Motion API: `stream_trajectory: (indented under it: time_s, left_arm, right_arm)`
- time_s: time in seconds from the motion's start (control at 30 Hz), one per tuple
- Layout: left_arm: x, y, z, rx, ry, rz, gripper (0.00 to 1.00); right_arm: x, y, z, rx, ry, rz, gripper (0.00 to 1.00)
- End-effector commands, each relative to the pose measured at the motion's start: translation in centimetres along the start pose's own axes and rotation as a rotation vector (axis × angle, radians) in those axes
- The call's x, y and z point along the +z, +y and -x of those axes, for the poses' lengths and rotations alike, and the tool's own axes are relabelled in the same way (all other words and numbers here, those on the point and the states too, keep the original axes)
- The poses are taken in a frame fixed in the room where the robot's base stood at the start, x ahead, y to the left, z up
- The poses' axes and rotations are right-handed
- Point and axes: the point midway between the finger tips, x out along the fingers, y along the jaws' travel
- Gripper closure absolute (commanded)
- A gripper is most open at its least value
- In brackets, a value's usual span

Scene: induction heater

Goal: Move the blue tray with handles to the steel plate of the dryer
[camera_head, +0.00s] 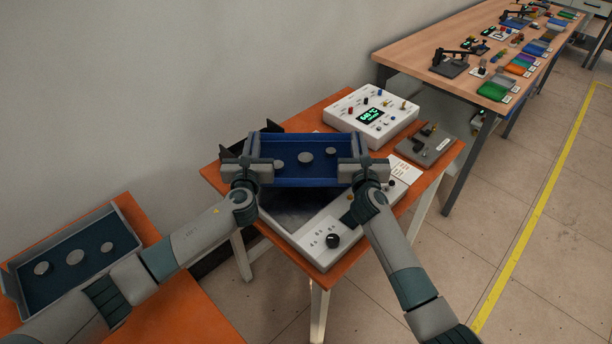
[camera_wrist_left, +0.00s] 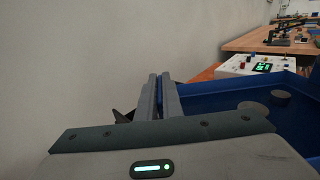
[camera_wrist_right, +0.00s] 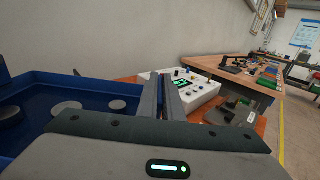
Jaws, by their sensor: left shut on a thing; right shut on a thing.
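The blue tray (camera_head: 305,177) is held level between my two grippers, with several grey discs in it. My left gripper (camera_head: 250,165) is shut on its left side and my right gripper (camera_head: 361,165) on its right side. The tray also shows in the left wrist view (camera_wrist_left: 225,130) and the right wrist view (camera_wrist_right: 40,95). It is over the white dryer (camera_head: 320,245), whose front with a black knob shows below it. The steel plate (camera_head: 295,205) is mostly hidden under the tray; only a dark part shows. I cannot tell the gap between tray and plate.
A white control box (camera_head: 371,113) with a green display stands behind the dryer on the orange table (camera_head: 440,165). A grey device (camera_head: 424,145) is to its right. Another tray (camera_head: 75,255) with discs lies on the left table. A long wooden workbench (camera_head: 460,45) is at the back.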

Motion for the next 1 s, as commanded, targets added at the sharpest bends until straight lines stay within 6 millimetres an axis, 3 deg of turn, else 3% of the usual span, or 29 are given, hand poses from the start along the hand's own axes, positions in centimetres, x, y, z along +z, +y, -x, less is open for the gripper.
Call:
stream_trajectory:
  time_s: [0.63, 1.0]
  left_arm:
    - [0.0, 0.2, -0.1, 0.004, -0.003, -0.001, 1.0]
    - [-1.0, 0.2, -0.1, 0.004, -0.003, -0.001, 1.0]
  right_arm:
    - [0.0, -0.2, -0.1, -0.003, -0.002, 0.001, 1.0]
    - [-1.0, -0.2, -0.1, -0.003, -0.002, 0.001, 1.0]
